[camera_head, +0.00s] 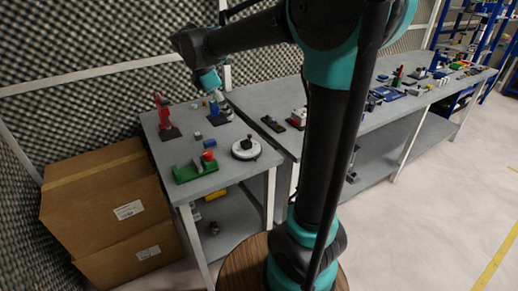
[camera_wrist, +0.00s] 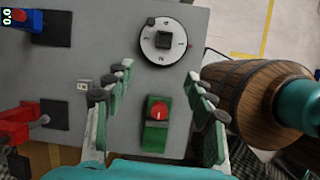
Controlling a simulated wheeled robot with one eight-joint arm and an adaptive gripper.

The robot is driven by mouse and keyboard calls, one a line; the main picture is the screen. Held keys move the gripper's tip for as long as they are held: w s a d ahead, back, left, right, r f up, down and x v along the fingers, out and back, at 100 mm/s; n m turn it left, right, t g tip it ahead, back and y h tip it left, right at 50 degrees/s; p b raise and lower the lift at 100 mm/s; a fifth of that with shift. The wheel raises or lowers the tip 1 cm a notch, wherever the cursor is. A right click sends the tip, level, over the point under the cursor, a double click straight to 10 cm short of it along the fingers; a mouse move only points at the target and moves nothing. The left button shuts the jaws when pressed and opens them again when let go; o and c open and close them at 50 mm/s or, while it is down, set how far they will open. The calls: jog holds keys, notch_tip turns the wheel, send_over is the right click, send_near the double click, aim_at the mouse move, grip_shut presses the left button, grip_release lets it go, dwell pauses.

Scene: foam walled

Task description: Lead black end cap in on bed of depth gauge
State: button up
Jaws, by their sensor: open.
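The depth gauge (camera_wrist: 22,18) is a blue body with a lit "0.0" display on a black base (camera_wrist: 52,28), at the upper left of the wrist view. A dark block (camera_wrist: 163,40) sits in the middle of a white marked disc (camera_wrist: 148,52); I cannot tell for sure whether it is the black end cap. It also shows in the head view (camera_head: 246,143). My gripper (camera_wrist: 160,72) is open and empty above the bench. Its fingers lie either side of the space between the disc and a green fixture. In the head view my gripper (camera_head: 214,96) is small and near the gauge.
The green fixture with a red knob (camera_wrist: 157,133) stands below the disc. A red device (camera_wrist: 14,125) stands at the left, with a small pale block (camera_wrist: 84,86) nearby. A wooden barrel (camera_wrist: 245,100) is at the right. Cardboard boxes (camera_head: 100,200) stand left of the bench.

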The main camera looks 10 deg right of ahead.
send_over(246, 145)
jog(key=a, duration=0.2)
jog(key=shift+n, duration=0.4)
jog(key=f, duration=0.7)
jog(key=w+f, duration=0.1)
jog(key=f, duration=0.2)
jog(key=shift+f, duration=0.3)
jog(key=shift+x, duration=2.65)
jog(key=shift+w, duration=0.1)
jog(key=c, duration=1.1)
jog(key=shift+r, duration=0.1)
jog(key=shift+c, duration=0.2)
